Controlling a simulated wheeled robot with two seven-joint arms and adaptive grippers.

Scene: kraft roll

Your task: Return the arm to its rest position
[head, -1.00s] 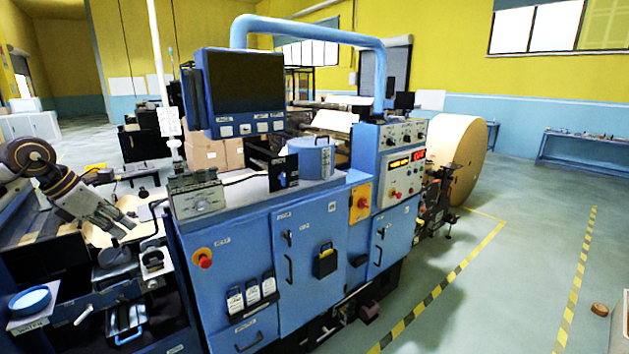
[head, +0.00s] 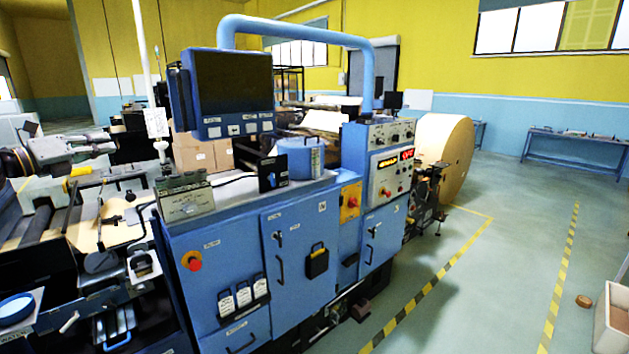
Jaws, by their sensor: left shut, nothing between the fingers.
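My left arm comes in at the left edge. My left gripper (head: 97,141) is shut and empty, raised above the machine's paper bed and pointing right. It is apart from the tan kraft paper (head: 100,228) below it. My right gripper does not show.
A blue machine cabinet (head: 235,270) with a dark monitor (head: 232,82) fills the middle. A large kraft roll (head: 446,150) stands behind it at the right. A blue round dish (head: 16,308) sits at the lower left. Floor with yellow-black striped lines is open at the right.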

